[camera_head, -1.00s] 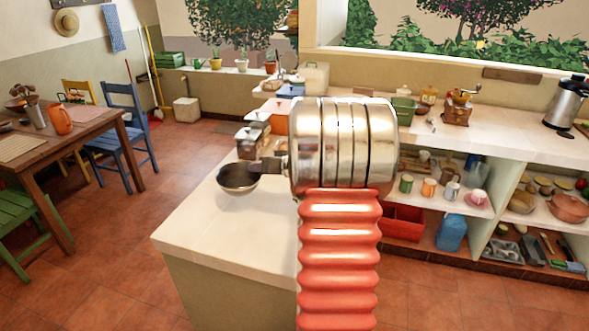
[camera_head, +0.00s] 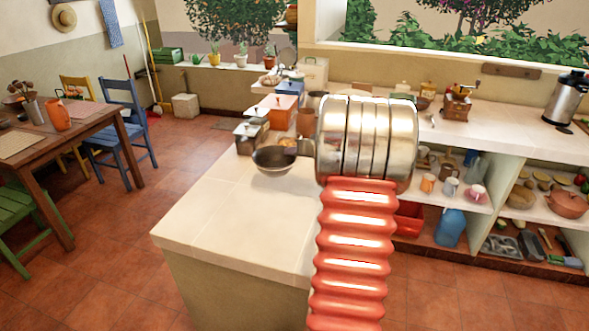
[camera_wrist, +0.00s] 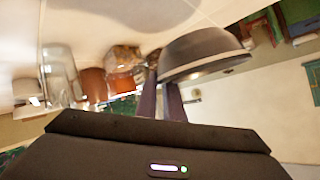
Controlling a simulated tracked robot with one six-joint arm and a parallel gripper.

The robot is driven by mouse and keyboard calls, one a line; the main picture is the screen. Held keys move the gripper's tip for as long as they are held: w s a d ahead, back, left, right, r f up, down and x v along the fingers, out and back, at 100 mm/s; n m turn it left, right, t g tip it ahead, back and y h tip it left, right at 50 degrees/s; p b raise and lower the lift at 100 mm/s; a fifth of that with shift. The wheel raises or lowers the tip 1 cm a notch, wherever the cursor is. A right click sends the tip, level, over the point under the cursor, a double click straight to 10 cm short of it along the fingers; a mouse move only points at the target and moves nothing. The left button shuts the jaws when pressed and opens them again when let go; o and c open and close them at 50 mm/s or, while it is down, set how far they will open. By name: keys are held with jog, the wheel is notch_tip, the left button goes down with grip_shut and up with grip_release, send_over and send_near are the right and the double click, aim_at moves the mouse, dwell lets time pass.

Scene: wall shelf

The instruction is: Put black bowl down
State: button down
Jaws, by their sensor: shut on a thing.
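The black bowl (camera_head: 272,162) is at the left of my gripper (camera_head: 306,148) in the head view, over the white counter (camera_head: 215,213). My gripper is shut on the bowl's rim. In the wrist view the bowl (camera_wrist: 205,50) shows at the fingertips (camera_wrist: 162,90), the picture being upside down. The bowl looks roughly level. I cannot tell whether its underside touches the counter. My metal wrist hides part of the counter to the right.
Canisters (camera_head: 249,135) and an orange box (camera_head: 276,110) stand just behind the bowl on the counter. The counter front is bare. A wooden table (camera_head: 75,150) stands at the left, and shelves with mugs and a blue jug (camera_head: 450,230) are at the right.

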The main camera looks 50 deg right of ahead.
jog(key=shift+f, duration=2.65)
jog(key=shift+f, duration=1.9)
jog(key=c, duration=1.9)
grip_release()
jog(key=shift+o, duration=0.2)
jog(key=shift+s, duration=0.1)
jog(key=v, duration=1.1)
jog(key=shift+s+r, duration=0.25)
jog(key=shift+s, duration=0.1)
jog(key=shift+c, duration=0.6)
